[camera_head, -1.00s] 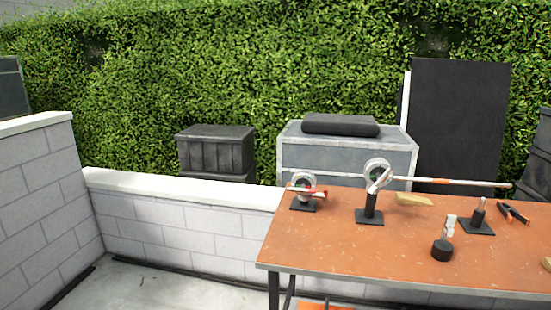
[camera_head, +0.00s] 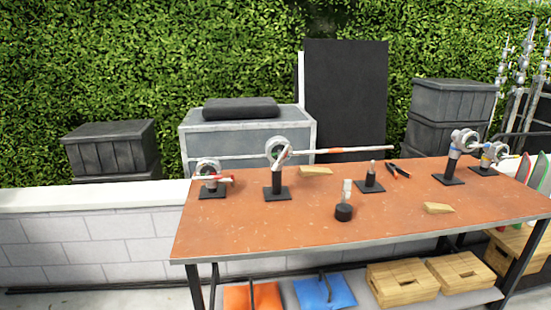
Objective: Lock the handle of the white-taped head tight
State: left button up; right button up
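Several grip heads stand on black bases on the orange table (camera_head: 260,228). At the left is a short head with a red handle or tape (camera_head: 208,172). Beside it a taller grey head (camera_head: 276,153) has a pale handle across its front, and a long rod with an orange band runs right from it. Two more heads, one with a blue patch (camera_head: 461,143) and one with yellow and blue (camera_head: 493,153), stand at the right end. Which head bears white tape is too small to tell. Neither gripper is in view.
A black round base with a whitish upright (camera_head: 346,192), a post on a plate (camera_head: 370,178), pliers (camera_head: 399,170) and wooden wedges (camera_head: 437,208) lie on the table. Orange and blue bags and wooden boxes (camera_head: 402,282) are below. A low block wall (camera_head: 95,240) runs behind.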

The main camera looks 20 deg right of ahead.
aim_at(281, 154)
jog(key=i, duration=1.1)
